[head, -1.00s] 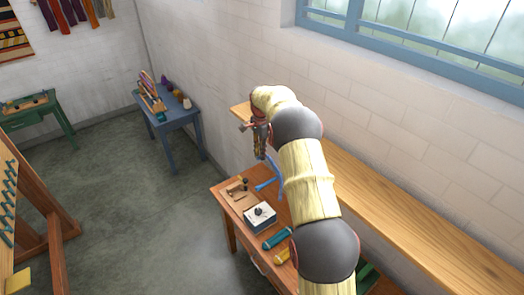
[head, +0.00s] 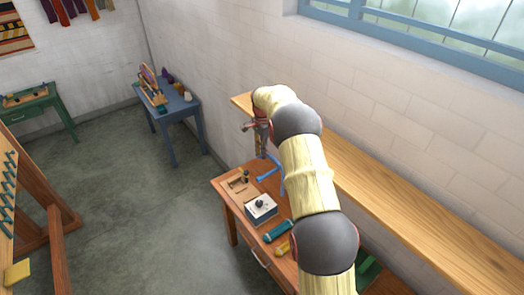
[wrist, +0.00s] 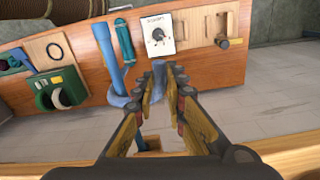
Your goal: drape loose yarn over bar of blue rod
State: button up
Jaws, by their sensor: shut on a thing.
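The blue rod (head: 267,177) stands by the far end of the brown table, partly behind my arm in the head view. In the wrist view the blue rod (wrist: 106,45) runs down the picture, left of the fingers. A grey-blue piece (wrist: 118,100) curves at its near end, beside the left finger; I cannot tell whether it is yarn or part of the rod. My gripper (head: 262,152) points down above the table's far end. In the wrist view my gripper (wrist: 170,68) has its fingertips close together on something thin.
On the brown table (head: 225,195) are a white dial box (head: 261,208), a teal skein (head: 279,231) and a small wooden fixture (head: 236,180). A green object (wrist: 65,90) lies left in the wrist view. A wooden ledge (head: 400,190) runs along the wall.

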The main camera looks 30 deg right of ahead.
notch_tip(320, 180, down, 14)
jog(key=s+b, duration=0.1)
jog(key=b, duration=0.6)
jog(key=shift+s, duration=0.15)
jog(key=shift+d, duration=0.1)
dwell(0.4)
jog(key=o, duration=0.9)
jog(key=shift+o, duration=0.7)
jog(key=o, duration=0.4)
jog(key=shift+o, duration=0.2)
jog(key=o, duration=0.4)
jog(key=shift+r, duration=0.1)
